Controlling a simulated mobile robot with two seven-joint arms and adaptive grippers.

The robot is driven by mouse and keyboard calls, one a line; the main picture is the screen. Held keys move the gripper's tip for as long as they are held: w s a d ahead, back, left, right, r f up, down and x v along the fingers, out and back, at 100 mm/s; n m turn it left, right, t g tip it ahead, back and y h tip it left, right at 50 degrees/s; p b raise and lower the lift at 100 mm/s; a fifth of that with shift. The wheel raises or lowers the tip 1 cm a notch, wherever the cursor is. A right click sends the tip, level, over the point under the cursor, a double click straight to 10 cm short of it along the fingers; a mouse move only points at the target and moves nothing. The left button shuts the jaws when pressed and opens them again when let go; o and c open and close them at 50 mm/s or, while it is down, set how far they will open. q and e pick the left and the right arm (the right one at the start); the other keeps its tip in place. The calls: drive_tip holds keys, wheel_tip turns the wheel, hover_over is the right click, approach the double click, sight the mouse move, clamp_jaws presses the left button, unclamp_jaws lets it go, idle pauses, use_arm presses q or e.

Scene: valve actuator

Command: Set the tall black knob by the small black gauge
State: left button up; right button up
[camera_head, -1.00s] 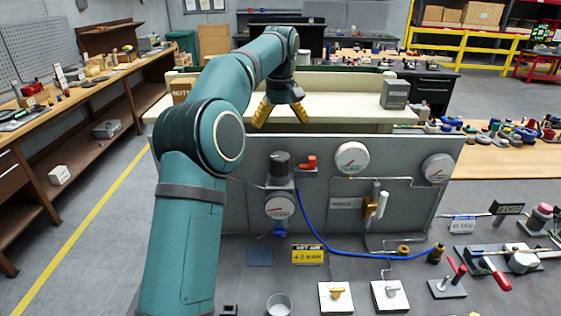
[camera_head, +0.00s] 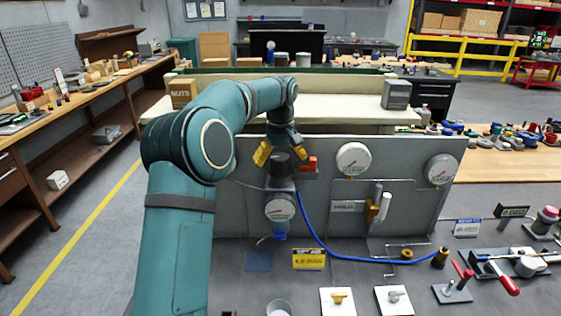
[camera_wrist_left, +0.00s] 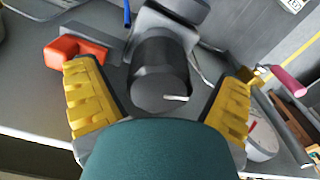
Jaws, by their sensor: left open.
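The tall black knob (camera_head: 280,164) sits on top of a regulator on the upright grey panel. A small gauge (camera_head: 279,207) with a white face and red needle is just below it. In the left wrist view the knob (camera_wrist_left: 160,75) shows close up, with a pale pointer mark on its end. My left gripper (camera_head: 282,154) is open, its yellow fingers apart at the top of the knob. In the left wrist view my left gripper (camera_wrist_left: 158,92) has one finger on each side of the knob, with gaps between. My right gripper is not in view.
A red handle (camera_head: 310,163) is close to the right of the knob, near one finger. Larger white gauges (camera_head: 353,159) are further right. A blue hose (camera_head: 312,231) runs down from the panel. A nuts box (camera_head: 183,92) stands behind.

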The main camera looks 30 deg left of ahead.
use_arm(q)
drive_tip(key=c, duration=1.2)
drive_tip(key=m+p, duration=0.3)
drive_tip(key=shift+a+r, duration=0.1)
drive_tip(key=shift+r, duration=0.05)
drive_tip(key=m+p, duration=0.1)
drive_tip(key=m, duration=0.1)
drive_tip(key=shift+m+p, duration=0.3)
drive_tip(key=shift+a+m, duration=0.1)
drive_tip(key=shift+m, duration=0.9)
drive_tip(key=o, duration=1.2)
